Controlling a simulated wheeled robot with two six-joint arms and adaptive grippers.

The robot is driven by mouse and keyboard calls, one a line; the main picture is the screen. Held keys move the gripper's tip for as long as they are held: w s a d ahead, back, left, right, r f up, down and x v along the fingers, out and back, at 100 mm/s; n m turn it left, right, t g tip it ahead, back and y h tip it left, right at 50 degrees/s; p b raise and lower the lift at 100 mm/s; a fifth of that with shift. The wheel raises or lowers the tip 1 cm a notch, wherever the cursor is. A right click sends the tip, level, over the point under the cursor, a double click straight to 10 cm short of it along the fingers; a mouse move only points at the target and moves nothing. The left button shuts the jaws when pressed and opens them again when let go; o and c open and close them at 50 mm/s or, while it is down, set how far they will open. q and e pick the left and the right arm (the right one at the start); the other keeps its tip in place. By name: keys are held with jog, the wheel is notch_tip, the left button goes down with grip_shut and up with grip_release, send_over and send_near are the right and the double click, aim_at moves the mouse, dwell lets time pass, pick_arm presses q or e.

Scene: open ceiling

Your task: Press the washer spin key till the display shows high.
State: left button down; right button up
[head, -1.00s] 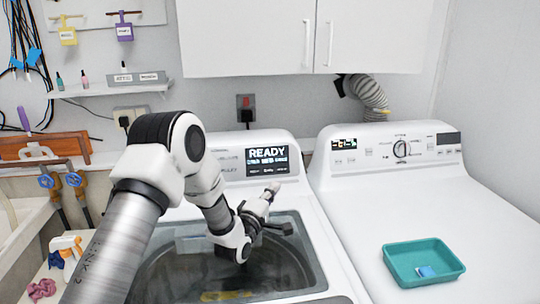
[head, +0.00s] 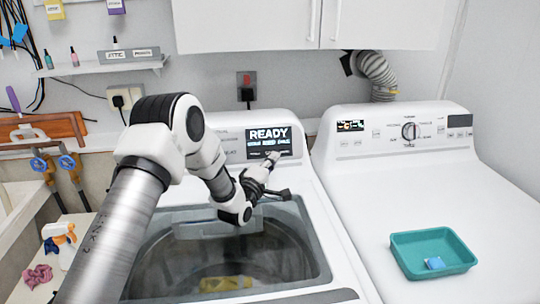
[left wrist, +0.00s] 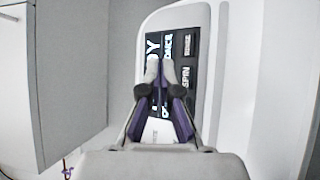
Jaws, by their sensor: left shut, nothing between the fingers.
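The white washer (head: 327,240) stands in the middle of the head view. Its dark panel (head: 268,139) reads READY in large letters, with a smaller line below that I cannot read surely. My left gripper (head: 272,158) is shut and empty, its tips at the panel's lower edge. In the left wrist view the fingertips (left wrist: 160,68) overlap the dark panel (left wrist: 166,22). The spin key (left wrist: 188,80), labelled SPIN, lies just right of them. I cannot tell whether the tips touch the panel. My right gripper is not in view.
A dryer (head: 350,190) stands at the right with a teal tray (head: 432,237) on top, holding a small blue item. White cabinets (head: 260,25) hang above. A yellow item (head: 225,283) shows in the washer's tub area. A spray bottle (head: 62,238) stands at the left.

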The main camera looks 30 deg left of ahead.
pick_arm(q)
jog(key=w+a+f+b, duration=0.2)
jog(key=w, duration=0.1)
jog(key=shift+w+a, duration=0.15)
jog(key=shift+a, duration=0.05)
jog(key=shift+w+a+r, duration=0.1)
jog(key=shift+r, duration=0.1)
dwell(1.0)
jog(key=shift+w+a+f+b, duration=0.15)
jog(key=shift+f+b, duration=0.05)
jog(key=shift+b, duration=0.2)
jog(key=shift+w+a, duration=0.1)
jog(key=shift+w, duration=0.05)
